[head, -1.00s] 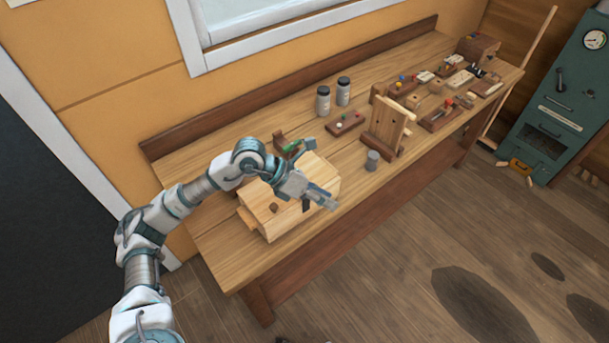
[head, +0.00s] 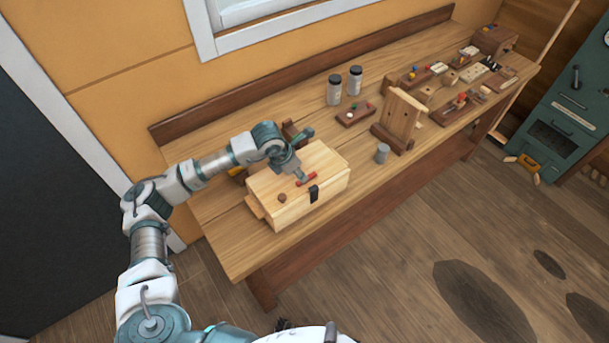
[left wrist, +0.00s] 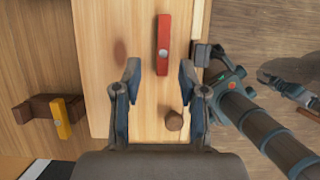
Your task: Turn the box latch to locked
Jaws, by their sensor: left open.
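A light wooden box (head: 322,200) stands on the workbench. A red bar, the latch (head: 306,180), lies on its lid, roughly along the box's long side; it also shows in the left wrist view (left wrist: 164,44). A round brown knob (left wrist: 174,121) is on the lid, and a black clasp (head: 314,193) is on the front face. My left gripper (left wrist: 160,76) is open and empty above the lid. In the wrist view the latch's near end reaches between the fingertips; I cannot tell whether they touch it. Of my right arm only parts show, its jaws unclear.
A brown bracket with a yellow lever (left wrist: 62,118) stands behind the box. A grey cylinder (head: 382,153), an upright wooden stand (head: 402,115) and two jars (head: 334,90) are to the right. Bare bench lies in front of the box.

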